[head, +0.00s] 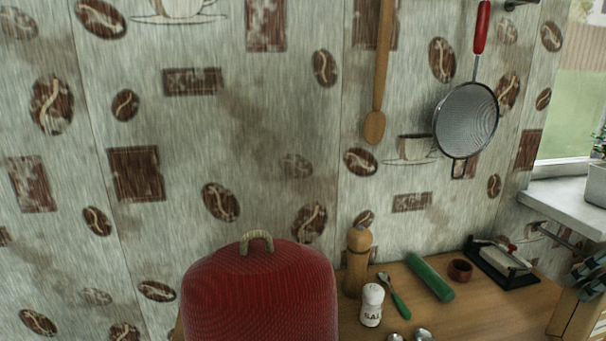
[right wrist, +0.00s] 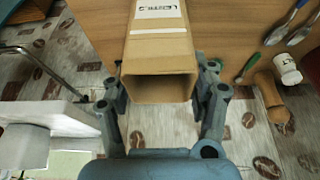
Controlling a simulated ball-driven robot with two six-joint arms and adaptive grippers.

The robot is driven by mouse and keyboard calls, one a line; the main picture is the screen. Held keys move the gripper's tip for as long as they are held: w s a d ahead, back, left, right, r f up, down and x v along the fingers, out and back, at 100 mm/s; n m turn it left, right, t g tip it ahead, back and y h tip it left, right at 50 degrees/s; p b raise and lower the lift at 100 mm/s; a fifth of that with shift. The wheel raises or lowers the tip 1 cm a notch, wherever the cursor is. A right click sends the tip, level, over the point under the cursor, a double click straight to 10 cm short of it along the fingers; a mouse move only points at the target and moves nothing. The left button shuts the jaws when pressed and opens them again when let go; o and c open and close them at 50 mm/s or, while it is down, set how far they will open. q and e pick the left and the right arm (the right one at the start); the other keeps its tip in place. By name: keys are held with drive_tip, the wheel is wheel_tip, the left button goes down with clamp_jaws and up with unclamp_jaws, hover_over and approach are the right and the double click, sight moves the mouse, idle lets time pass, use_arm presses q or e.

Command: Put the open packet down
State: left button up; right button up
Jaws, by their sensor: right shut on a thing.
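The open packet (right wrist: 161,47) is a tan box-shaped packet with a white label. In the right wrist view its open end faces the camera. In the head view part of the packet (head: 575,314) shows at the lower right edge, cut off by the frame. My right gripper (right wrist: 162,78) is shut on it, with one finger on each side. The dark fingers (head: 588,272) also show at the right edge of the head view. Whether the packet touches the wooden counter (head: 389,267) cannot be told. My left gripper is not in view.
A red domed container (head: 262,292) stands at the front. A windowsill (head: 562,208) juts at right.

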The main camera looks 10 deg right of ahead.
idle(0.8)
drive_tip(key=s+a+r+p, duration=0.4)
drive_tip(key=a+r+p, duration=0.5)
drive_tip(key=a+p, duration=0.6)
drive_tip(key=w+a+f, duration=0.3)
drive_tip(key=w+f, duration=0.7)
drive_tip(key=shift+w+a+f+p, duration=0.2)
drive_tip(key=shift+a+f+p, duration=0.05)
drive_tip(key=shift+f+p, duration=0.2)
drive_tip(key=shift+f, duration=0.1)
drive_tip(key=o, duration=1.7)
